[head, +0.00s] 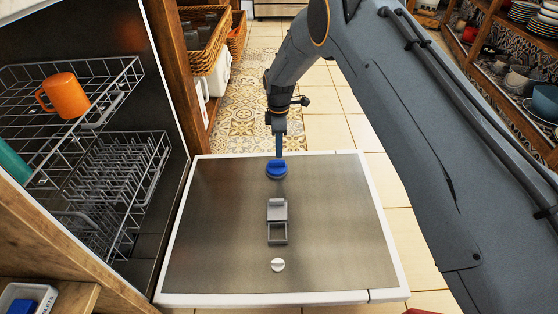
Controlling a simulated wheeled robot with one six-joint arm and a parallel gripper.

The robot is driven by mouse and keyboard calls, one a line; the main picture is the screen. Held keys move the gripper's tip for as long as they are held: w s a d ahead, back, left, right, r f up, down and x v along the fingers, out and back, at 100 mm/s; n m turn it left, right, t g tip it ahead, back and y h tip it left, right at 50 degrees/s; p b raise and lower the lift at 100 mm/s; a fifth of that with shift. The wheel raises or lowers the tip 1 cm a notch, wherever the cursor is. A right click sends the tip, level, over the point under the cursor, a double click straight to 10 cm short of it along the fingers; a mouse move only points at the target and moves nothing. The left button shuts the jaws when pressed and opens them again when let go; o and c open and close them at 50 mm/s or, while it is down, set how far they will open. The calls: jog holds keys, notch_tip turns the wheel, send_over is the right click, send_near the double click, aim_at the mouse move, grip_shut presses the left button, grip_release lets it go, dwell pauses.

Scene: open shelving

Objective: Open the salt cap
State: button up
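The blue salt cap (276,171) is round with a raised grip ridge. It sits in the inner face of the lowered dishwasher door (222,232), near the door's far end. My gripper (279,154) points down directly at the cap, its fingertips at or just above the ridge. The fingers show as one narrow grey shape, so I cannot tell whether they are apart, or whether they touch the cap.
A grey detergent compartment (277,222) and a small white knob (278,265) lie nearer on the door. At left, the dishwasher racks (112,84) hold an orange mug (66,96). Wicker baskets (207,52) stand behind; shelves with dishes (524,75) stand at right.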

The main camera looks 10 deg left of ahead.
aim_at(279, 161)
notch_tip(279, 161, down, 7)
jog(key=shift+r+b, duration=0.2)
jog(key=shift+b, duration=0.95)
grip_shut()
